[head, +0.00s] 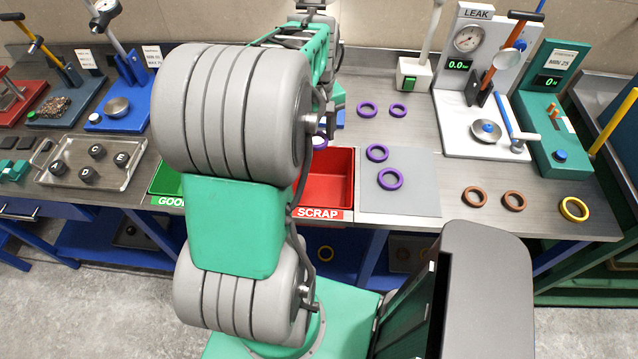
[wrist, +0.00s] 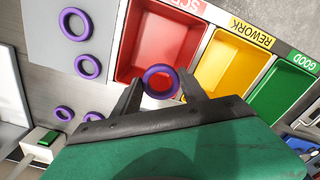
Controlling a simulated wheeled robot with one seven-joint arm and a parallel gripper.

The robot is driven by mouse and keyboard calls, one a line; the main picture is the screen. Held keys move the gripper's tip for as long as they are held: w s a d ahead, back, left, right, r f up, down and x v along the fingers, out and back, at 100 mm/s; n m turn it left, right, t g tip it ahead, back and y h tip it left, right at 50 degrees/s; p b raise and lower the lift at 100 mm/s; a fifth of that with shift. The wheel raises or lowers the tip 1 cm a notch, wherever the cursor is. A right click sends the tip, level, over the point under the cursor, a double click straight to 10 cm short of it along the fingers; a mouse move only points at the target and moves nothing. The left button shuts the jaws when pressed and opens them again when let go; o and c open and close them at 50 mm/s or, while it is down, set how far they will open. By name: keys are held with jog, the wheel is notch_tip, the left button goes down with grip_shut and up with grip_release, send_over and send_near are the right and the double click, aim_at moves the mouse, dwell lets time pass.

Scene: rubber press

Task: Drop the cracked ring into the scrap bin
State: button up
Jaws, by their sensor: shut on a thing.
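My gripper (wrist: 160,84) is shut on a purple ring (wrist: 160,70), which sits between its two dark fingertips. I cannot make out a crack on the ring. In the wrist view the ring shows against the near end of the red scrap bin (wrist: 166,36), above it. In the head view the red scrap bin (head: 330,185) is in the bench front, partly hidden by my arm. The held ring (head: 320,142) just shows past my arm there, beyond the bin's back edge in the picture. My fingers are mostly hidden in that view.
The yellow rework bin (wrist: 212,66) and green good bin (wrist: 284,95) adjoin the scrap bin. Several purple rings lie on the bench and the grey mat (head: 425,200) to the right. The leak tester (head: 470,130) stands further right, with brown rings (head: 474,197) in front.

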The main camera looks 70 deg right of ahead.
notch_tip(320, 180, down, 6)
jog(key=s+b, duration=0.2)
jog(key=b, duration=0.2)
jog(key=shift+s+d, duration=0.2)
jog(key=shift+s, duration=0.15)
jog(key=o, duration=1.4)
jog(key=shift+r, duration=0.1)
notch_tip(320, 180, up, 8)
jog(key=shift+f+b, duration=0.15)
jog(key=shift+b, duration=0.5)
